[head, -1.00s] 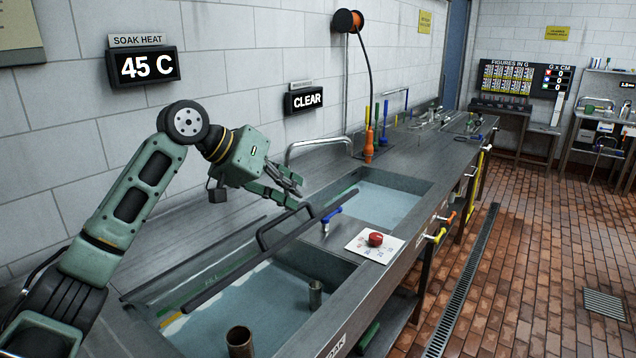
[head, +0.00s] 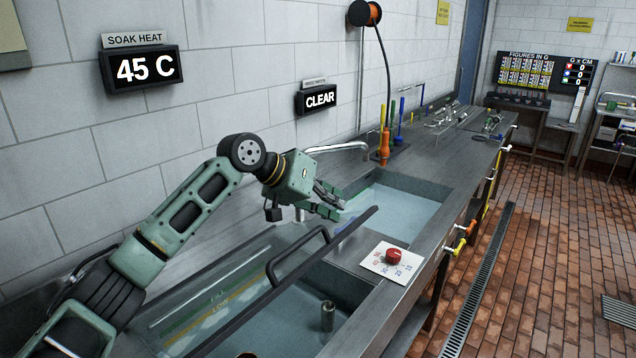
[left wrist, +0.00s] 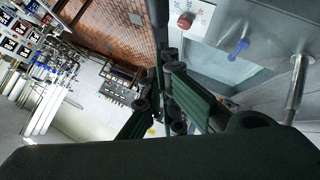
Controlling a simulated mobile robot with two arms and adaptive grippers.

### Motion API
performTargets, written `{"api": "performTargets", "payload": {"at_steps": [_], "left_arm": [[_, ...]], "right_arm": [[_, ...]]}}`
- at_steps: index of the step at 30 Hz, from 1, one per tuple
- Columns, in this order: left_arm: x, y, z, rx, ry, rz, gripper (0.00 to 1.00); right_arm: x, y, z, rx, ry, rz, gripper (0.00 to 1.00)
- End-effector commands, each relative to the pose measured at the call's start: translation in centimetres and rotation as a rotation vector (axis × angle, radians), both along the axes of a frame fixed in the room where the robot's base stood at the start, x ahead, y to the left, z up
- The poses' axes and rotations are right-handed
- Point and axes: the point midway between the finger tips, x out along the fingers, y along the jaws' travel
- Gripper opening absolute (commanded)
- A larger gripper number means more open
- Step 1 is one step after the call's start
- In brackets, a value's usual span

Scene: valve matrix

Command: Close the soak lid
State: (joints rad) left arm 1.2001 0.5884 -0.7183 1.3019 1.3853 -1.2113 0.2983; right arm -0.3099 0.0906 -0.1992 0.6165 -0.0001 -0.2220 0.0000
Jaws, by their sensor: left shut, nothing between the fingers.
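The soak lid (head: 235,293) is a clear panel marked FILL and LOW, with a dark front bar and a black loop handle (head: 297,254). In the head view it is tilted over the near sink, its bar raised above the basin. My left gripper (head: 340,202) is shut and empty, just behind the far end of the bar. I cannot tell whether it touches the lid. Its fingers also show in the left wrist view (left wrist: 170,85). My right gripper is not in view.
A metal cylinder (head: 328,316) stands in the near sink. A red knob (head: 394,256) on a white plate sits on the rim between the sinks. A faucet (head: 338,148) reaches over the far sink (head: 425,190). The wall is close behind my arm.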

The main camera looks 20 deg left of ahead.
Motion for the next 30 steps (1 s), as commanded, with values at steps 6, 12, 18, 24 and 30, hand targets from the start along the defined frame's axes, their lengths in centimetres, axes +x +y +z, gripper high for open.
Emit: {"api": "performTargets", "payload": {"at_steps": [6,12,18,24,30], "left_arm": [[-0.5,-0.9,-1.9,0.001,0.0,0.001,0.0],[-0.6,-1.1,-2.2,-0.001,-0.001,0.002,0.0],[-0.6,-1.1,-2.3,0.0,-0.001,0.0,0.0],[-1.2,-2.5,-4.8,0.054,-0.012,-0.003,0.0],[-2.3,-5.2,-10.2,0.128,-0.047,-0.004,0.0]], "right_arm": [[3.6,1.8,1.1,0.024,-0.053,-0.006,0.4],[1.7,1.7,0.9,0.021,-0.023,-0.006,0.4],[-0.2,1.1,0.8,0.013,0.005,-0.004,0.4],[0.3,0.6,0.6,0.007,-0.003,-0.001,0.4],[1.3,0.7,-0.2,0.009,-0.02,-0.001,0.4]]}}
